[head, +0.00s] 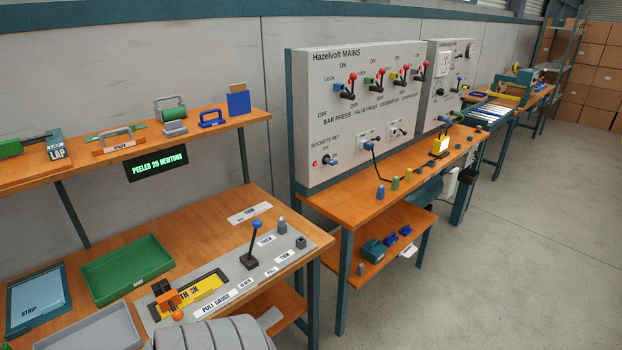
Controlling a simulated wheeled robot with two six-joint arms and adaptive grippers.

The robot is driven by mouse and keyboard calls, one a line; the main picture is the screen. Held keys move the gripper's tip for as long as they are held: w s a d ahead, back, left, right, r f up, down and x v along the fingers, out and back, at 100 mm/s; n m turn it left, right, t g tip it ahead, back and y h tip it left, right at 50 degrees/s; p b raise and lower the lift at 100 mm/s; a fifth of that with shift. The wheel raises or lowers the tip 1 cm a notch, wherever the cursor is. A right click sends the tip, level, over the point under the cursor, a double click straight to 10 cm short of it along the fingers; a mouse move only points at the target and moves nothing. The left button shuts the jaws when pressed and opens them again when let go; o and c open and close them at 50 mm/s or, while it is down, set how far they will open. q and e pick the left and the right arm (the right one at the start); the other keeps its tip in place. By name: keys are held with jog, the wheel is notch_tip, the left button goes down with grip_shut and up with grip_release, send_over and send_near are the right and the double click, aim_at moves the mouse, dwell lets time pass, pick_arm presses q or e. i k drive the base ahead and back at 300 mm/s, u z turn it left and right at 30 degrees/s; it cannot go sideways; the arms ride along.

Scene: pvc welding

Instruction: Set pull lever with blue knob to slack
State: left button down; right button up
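The pull lever (252,244) has a black shaft and a blue knob (257,224). It stands on the grey pull gauge plate (306,246) at the right part of the near bench. Its shaft rises from a dark base and leans slightly to the right in the picture. Small white labels lie in front of and beside it; one near its front appears to read SLACK (245,283). I cannot tell which position the lever is set to. Neither of my grippers shows in the head view.
An orange and black clamp-like part (166,297) and yellow strip (205,291) sit left of the lever. A green tray (140,268) lies left. A display (156,163) reads "PEELED 25 NEWTONS". The switch panel (352,110) stands right.

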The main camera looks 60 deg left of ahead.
aim_at(257, 224)
jog(key=u, duration=0.15)
jog(key=i, duration=1.05)
jog(key=u, duration=1.3)
jog(key=i, duration=0.8)
jog(key=u, duration=0.85)
